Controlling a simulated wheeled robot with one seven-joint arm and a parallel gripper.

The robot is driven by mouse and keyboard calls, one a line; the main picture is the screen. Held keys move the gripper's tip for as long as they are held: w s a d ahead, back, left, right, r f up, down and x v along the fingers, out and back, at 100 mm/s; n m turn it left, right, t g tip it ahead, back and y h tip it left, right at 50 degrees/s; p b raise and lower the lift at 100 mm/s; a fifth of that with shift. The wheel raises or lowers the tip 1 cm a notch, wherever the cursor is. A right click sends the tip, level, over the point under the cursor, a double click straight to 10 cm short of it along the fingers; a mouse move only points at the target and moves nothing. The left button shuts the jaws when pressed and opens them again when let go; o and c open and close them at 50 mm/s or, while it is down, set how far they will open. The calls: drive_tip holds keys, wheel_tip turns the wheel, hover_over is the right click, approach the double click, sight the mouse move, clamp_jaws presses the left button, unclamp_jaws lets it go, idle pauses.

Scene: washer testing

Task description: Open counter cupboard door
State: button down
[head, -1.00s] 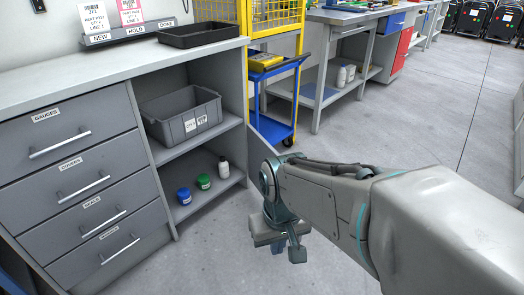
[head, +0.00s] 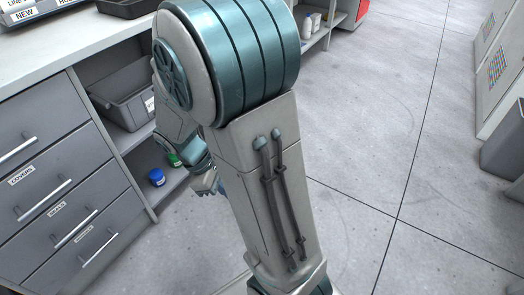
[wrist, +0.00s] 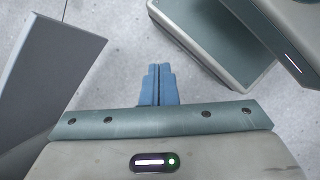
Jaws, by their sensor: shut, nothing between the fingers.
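The counter cupboard stands open in the head view, with a grey bin (head: 125,100) on its upper shelf. A blue-lidded jar (head: 156,177) and a green-lidded one (head: 174,160) stand on the lower shelf. My arm hides the cupboard's right side, so the door is not visible in the head view. In the wrist view, a grey panel (wrist: 45,75), apparently the door, lies left of my gripper (wrist: 158,72), with a gap between them. My gripper's blue fingers are together and empty; it also shows partly behind my arm in the head view (head: 208,183).
Grey drawers with bar handles (head: 45,200) stand left of the cupboard. Open floor (head: 365,130) lies right of my arm, with grey cabinets (head: 503,70) at the far right. My own base shows at the wrist view's upper right.

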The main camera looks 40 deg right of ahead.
drive_tip(key=w+d+f+n+t+h+p, duration=0.1)
drive_tip(key=w+d+f+n+h+p, duration=0.3)
drive_tip(key=n, duration=0.5)
drive_tip(key=w+d+f+n+t+h+p, duration=0.1)
drive_tip(key=d+f+n+t+h, duration=0.1)
drive_tip(key=f+n+h, duration=0.55)
drive_tip(key=w+d+f+n+t+h+p, duration=0.1)
drive_tip(key=w+d+f+n+h+p, duration=0.25)
drive_tip(key=n, duration=0.75)
drive_tip(key=d+b, duration=0.3)
drive_tip(key=d, duration=0.9)
drive_tip(key=shift+s+d+f+y, duration=0.15)
drive_tip(key=shift+d+f+y, duration=0.2)
drive_tip(key=shift+d+y, duration=0.05)
